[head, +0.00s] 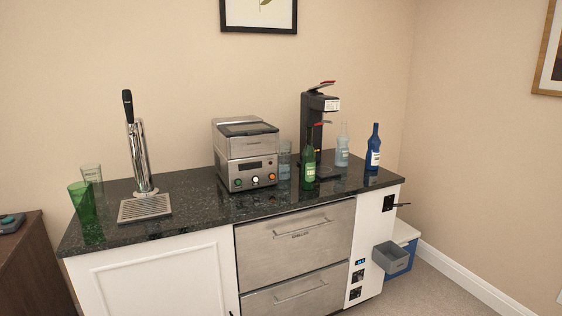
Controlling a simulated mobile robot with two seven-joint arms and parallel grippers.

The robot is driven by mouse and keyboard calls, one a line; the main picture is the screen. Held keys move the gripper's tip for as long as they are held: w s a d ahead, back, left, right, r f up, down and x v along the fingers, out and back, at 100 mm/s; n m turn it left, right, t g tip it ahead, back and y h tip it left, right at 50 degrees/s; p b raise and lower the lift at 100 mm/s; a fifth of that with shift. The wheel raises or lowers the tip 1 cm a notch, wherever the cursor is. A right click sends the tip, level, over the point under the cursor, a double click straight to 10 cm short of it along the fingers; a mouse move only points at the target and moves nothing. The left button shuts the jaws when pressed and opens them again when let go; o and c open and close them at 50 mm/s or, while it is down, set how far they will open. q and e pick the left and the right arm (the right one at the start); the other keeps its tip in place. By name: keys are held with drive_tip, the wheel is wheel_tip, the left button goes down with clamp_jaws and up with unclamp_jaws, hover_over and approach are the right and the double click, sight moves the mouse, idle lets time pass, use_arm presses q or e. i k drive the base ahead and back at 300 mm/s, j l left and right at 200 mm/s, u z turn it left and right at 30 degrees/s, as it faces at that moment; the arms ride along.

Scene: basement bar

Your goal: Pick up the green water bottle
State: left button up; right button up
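The green water bottle (309,169) stands upright on the dark speckled bar counter (212,205), close to its front edge. It has a pale label and a narrow neck. It stands in front of a tall black machine (317,118) and just right of a clear glass (285,160). Neither of my grippers shows in the head view, so I cannot see how they stand.
A steel appliance (245,152) is left of the bottle. A clear bottle (342,148) and a blue bottle (374,148) are to its right. A beer tap (138,155) and green glass (83,203) are on the left. A grey bin (391,258) hangs off the right side.

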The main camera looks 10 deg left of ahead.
sight(308, 156)
drive_tip(key=i+l+u, duration=0.1)
drive_tip(key=u, duration=0.3)
drive_tip(key=i+l+u, duration=0.2)
drive_tip(key=u, duration=0.15)
drive_tip(key=i+l+u, duration=0.2)
drive_tip(key=u, duration=0.2)
drive_tip(key=i+l+u, duration=0.1)
drive_tip(key=l, duration=0.25)
drive_tip(key=i+l+u, duration=0.1)
drive_tip(key=i+l, duration=0.2)
drive_tip(key=i+l+u, duration=0.1)
drive_tip(key=l, duration=0.3)
drive_tip(key=i, duration=0.1)
